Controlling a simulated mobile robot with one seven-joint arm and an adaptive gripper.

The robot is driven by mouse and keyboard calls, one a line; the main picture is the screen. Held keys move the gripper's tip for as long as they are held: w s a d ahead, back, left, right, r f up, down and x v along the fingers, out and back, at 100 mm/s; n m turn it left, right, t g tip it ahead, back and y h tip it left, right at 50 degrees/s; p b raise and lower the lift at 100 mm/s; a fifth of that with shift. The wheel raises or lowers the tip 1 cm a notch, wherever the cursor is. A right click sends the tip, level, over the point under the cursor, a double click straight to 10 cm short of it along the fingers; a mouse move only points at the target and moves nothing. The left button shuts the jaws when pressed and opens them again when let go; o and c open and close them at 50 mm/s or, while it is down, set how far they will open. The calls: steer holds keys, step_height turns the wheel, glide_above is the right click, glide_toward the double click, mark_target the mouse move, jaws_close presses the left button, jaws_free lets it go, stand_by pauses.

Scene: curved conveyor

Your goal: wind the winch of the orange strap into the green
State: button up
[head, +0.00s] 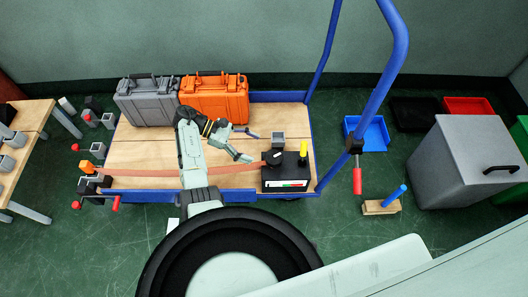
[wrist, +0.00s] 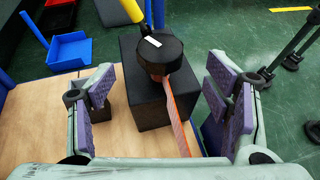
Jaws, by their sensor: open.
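The winch is a black box (head: 285,176) at the front right corner of the trolley deck. It carries a round black knob (wrist: 160,48) with a white mark, and a yellow upright handle (head: 304,149). A small white, red and green gauge (head: 286,184) shows on its front; its reading is too small to tell. The orange strap (head: 150,172) runs along the deck's front from the left edge to the winch, and it leaves under the knob in the wrist view (wrist: 177,120). My gripper (head: 250,145) is open and empty, left of the winch, its fingers apart with the knob beyond them.
A grey case (head: 148,104) and an orange case (head: 214,102) stand at the back of the wooden deck (head: 135,150). A grey block (head: 278,139) stands just behind the winch. The blue trolley handle (head: 386,80) rises at the right. A blue tray (head: 372,135) and grey bin (head: 468,165) lie beyond.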

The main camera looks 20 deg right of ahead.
steer(key=shift+v, duration=1.3)
